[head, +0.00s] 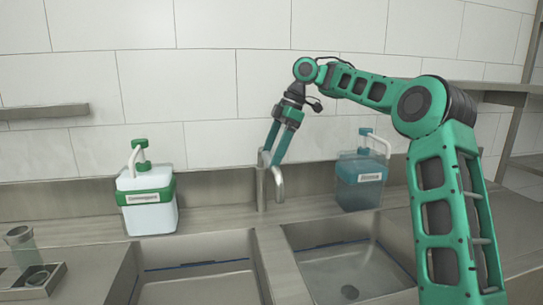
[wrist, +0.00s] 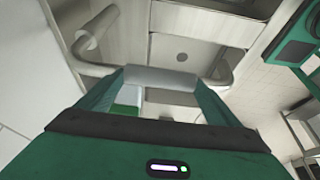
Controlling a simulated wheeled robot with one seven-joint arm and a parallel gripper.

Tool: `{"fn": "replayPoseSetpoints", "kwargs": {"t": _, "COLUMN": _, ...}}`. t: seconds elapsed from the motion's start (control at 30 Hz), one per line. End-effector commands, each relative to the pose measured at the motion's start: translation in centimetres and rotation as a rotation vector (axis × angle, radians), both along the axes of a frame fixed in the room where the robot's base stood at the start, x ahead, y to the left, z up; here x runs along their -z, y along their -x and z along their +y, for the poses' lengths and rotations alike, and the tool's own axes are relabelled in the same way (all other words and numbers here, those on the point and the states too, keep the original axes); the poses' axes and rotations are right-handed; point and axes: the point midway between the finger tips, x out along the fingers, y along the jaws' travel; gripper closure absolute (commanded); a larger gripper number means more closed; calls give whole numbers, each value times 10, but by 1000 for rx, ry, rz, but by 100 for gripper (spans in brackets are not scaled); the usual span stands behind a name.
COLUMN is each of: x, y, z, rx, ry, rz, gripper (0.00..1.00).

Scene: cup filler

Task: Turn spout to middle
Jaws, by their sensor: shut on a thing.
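The metal faucet (head: 261,188) stands on the ledge behind the divider between two sinks. Its curved spout (head: 279,184) points forward and slightly right, its end hanging near the divider and the right sink's left edge. My gripper (head: 270,157) reaches down from above with its fingers on either side of the top of the spout pipe. In the wrist view, a light grey metal piece (wrist: 160,77) lies between my fingertips, which are shut on it. A bent pipe (wrist: 92,67) shows left of the fingers there. The exact contact is partly hidden by the fingers.
A white dispenser bottle with a green pump (head: 148,205) stands left of the faucet. A teal dispenser bottle (head: 361,185) stands to its right, below my arm. The left sink (head: 200,280) and right sink (head: 350,265) look empty.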

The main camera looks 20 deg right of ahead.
Motion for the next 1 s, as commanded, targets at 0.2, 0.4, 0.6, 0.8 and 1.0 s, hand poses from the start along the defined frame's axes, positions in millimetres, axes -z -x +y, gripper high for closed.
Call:
{"fn": "replayPoseSetpoints", "kwargs": {"t": 0.2, "x": -2, "y": -1, "z": 1, "rx": 3, "ry": -5, "rz": -5, "gripper": 0}}
{"fn": "replayPoseSetpoints", "kwargs": {"t": 0.4, "x": -2, "y": -1, "z": 0, "rx": 2, "ry": -4, "rz": -4, "gripper": 0}}
{"fn": "replayPoseSetpoints", "kwargs": {"t": 0.6, "x": -11, "y": -2, "z": -4, "rx": 2, "ry": -4, "rz": -5, "gripper": 0}}
{"fn": "replayPoseSetpoints", "kwargs": {"t": 0.8, "x": -37, "y": -2, "z": -14, "rx": 4, "ry": -5, "rz": -6, "gripper": 0}}
{"fn": "replayPoseSetpoints", "kwargs": {"t": 1.0, "x": -70, "y": -2, "z": -27, "rx": 3, "ry": -6, "rz": -8, "gripper": 0}}
